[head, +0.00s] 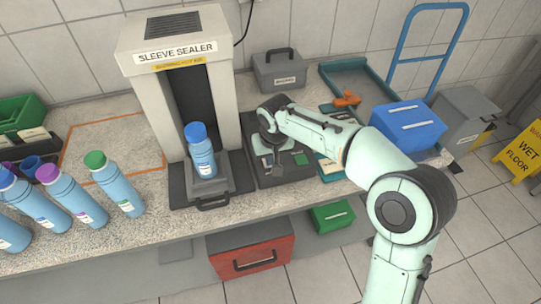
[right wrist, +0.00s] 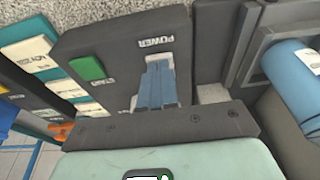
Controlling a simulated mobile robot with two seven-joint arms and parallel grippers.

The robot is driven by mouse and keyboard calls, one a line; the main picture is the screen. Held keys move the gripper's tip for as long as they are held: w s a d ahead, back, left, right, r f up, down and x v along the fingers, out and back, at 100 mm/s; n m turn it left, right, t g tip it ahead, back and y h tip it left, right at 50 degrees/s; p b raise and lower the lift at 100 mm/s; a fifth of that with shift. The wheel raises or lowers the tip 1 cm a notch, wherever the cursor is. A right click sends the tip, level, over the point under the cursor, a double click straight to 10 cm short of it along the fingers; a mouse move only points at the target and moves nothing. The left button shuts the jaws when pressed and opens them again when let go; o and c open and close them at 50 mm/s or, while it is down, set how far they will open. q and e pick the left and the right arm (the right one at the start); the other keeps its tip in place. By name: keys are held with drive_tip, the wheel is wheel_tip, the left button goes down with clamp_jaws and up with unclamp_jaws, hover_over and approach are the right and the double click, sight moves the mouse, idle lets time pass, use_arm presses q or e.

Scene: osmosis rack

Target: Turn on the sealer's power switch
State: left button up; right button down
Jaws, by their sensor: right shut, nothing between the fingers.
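The sleeve sealer (head: 140,75) is a tall beige arch on the counter, with a bottle with a blue cap (head: 202,152) on its tray. Its dark control box (head: 268,178) lies to the right of the tray. In the right wrist view the box (right wrist: 85,42) carries the word POWER, upside down, and a green button (right wrist: 87,68). My right gripper (head: 276,162) is shut and empty over the box. In the right wrist view its fingers (right wrist: 158,72) end just below the word POWER and hide what lies there. I cannot tell if they touch it or how the switch is set.
Several blue bottles (head: 118,185) stand at the left. A grey case (head: 280,70) is behind the box, and a blue box (head: 408,124) and an orange tool (head: 346,99) are to the right. A bottle (right wrist: 293,72) is close beside my gripper in the wrist view.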

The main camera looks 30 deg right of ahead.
drive_tip(key=shift+s+f+b, duration=0.2)
drive_tip(key=shift+f+b, duration=0.35)
drive_tip(key=shift+f, duration=0.05)
drive_tip(key=shift+r, duration=0.2)
drive_tip(key=shift+w+d+r+p, duration=0.1)
drive_tip(key=shift+w+r+p, duration=0.2)
drive_tip(key=shift+w+p, duration=0.6)
drive_tip(key=shift+s, duration=0.15)
drive_tip(key=shift+r, duration=0.15)
drive_tip(key=p+v, duration=0.3)
drive_tip(key=v, duration=0.1)
drive_tip(key=shift+w+d+p, duration=0.2)
drive_tip(key=shift+w+p, duration=0.15)
drive_tip(key=shift+p, duration=0.05)
drive_tip(key=s+a+r, duration=0.1)
drive_tip(key=s+r, duration=0.3)
drive_tip(key=r, duration=0.4)
drive_tip(key=shift+s+r, duration=0.35)
drive_tip(key=shift+s, duration=0.05)
drive_tip(key=shift+a, duration=0.2)
